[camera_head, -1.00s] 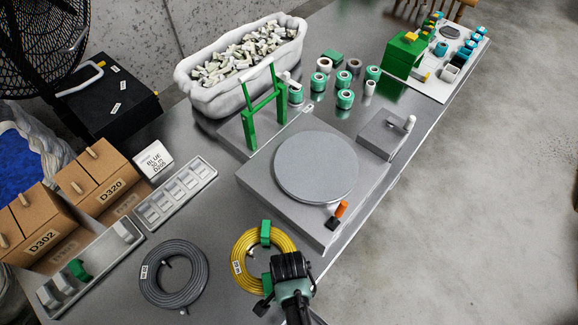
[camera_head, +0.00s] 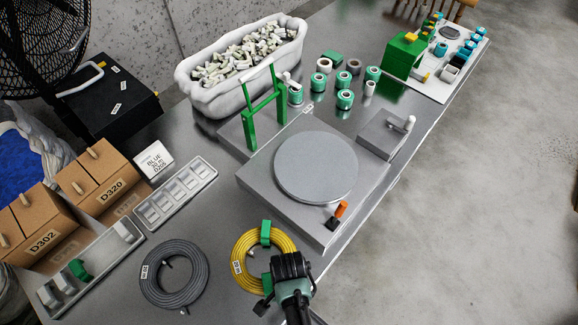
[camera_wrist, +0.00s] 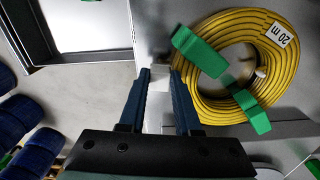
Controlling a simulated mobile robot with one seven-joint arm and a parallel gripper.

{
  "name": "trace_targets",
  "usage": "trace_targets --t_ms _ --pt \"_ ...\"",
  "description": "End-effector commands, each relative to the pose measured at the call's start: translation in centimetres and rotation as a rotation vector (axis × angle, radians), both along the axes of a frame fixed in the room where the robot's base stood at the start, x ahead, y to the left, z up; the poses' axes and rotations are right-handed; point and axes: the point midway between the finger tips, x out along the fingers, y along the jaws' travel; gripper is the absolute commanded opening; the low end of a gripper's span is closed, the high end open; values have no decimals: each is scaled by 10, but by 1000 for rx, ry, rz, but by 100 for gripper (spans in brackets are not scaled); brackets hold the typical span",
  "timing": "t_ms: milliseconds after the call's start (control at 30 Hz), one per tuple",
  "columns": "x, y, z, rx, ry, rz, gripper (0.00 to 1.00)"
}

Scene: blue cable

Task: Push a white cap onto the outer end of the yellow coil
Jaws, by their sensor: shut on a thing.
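The yellow coil (camera_head: 240,243) lies flat near the table's front edge, with green clips around it and a white "20 m" label. It also shows in the wrist view (camera_wrist: 212,106). A small pale piece, seemingly a cap, shows inside its ring (camera_wrist: 260,71). My gripper (camera_head: 279,262) is at the coil's right side. In the wrist view its two dark fingers (camera_wrist: 160,72) stand a little apart beside the coil's rim, shut on a small pale thing, seemingly a white cap, mostly hidden between them. The coil's outer end is not clearly visible. A white tub (camera_head: 190,88) of loose white caps stands at the back.
A grey coil (camera_head: 150,292) lies left of the yellow one. Grey trays (camera_head: 98,262) and cardboard boxes (camera_head: 38,225) are at the left. The floor is open at the right.

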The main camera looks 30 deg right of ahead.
Motion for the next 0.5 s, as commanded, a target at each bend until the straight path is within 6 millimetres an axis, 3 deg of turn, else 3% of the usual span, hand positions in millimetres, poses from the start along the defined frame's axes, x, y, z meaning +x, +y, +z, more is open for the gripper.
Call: trace_targets --t_ms 67,100,133,367,500 --pt "-1 0 -1 1 1 0 0" --pt "-1 0 -1 1 1 0 34" --pt "-1 0 -2 1 2 0 39" --pt "-1 0 -1 1 1 0 41" --pt "-1 0 -1 1 1 0 67"
